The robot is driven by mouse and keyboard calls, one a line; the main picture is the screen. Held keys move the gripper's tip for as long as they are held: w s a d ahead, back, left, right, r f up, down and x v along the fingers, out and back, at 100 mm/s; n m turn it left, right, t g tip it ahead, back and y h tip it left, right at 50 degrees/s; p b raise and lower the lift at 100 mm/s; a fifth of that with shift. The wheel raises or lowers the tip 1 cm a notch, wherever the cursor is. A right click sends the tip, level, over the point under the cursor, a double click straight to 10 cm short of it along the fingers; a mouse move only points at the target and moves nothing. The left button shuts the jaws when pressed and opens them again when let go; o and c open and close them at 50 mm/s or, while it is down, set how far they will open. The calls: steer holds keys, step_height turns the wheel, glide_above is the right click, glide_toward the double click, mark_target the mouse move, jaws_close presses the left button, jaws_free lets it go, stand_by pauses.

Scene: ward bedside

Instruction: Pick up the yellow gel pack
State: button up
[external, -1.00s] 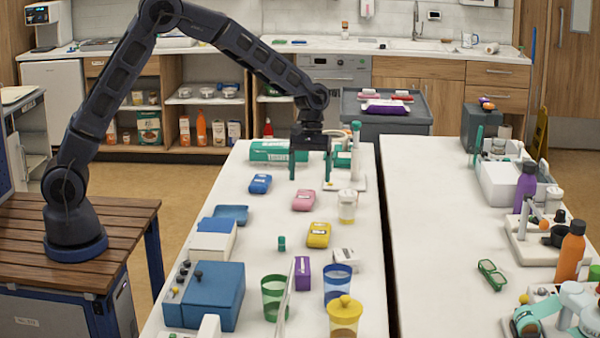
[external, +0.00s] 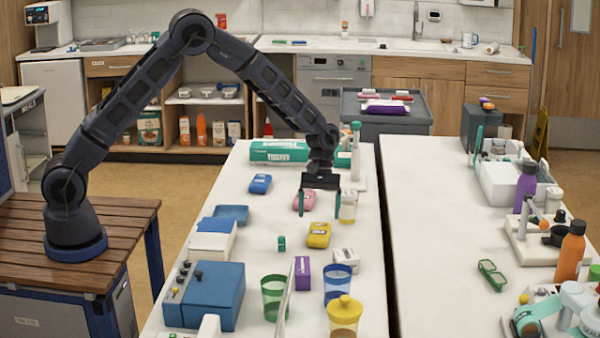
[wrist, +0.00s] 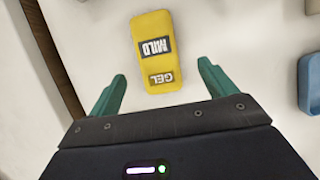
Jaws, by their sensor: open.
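The yellow gel pack (external: 318,235) lies flat on the white table, in front of my gripper in the external view. In the wrist view the yellow gel pack (wrist: 154,50) shows labels reading "MILD" and "GEL". My gripper (external: 320,208) is open and empty, held above the table just behind the pack. In the wrist view the two green fingers of my gripper (wrist: 161,88) are spread apart, and the pack lies ahead of them, roughly between their lines. The pack is not touched.
A pink pack (external: 304,200) is partly hidden behind my gripper. A yellow-capped jar (external: 348,208) stands close to its right. A blue pack (external: 260,184), a small green bottle (external: 282,243) and a white box (external: 346,258) lie around. A dark gap runs along the table's right edge.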

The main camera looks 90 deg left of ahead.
mark_target(319, 230)
steer(key=x, duration=0.5)
steer(key=shift+w+d, duration=0.15)
steer(key=shift+d, duration=0.05)
steer(key=c, duration=1.2)
steer(key=shift+r, duration=0.15)
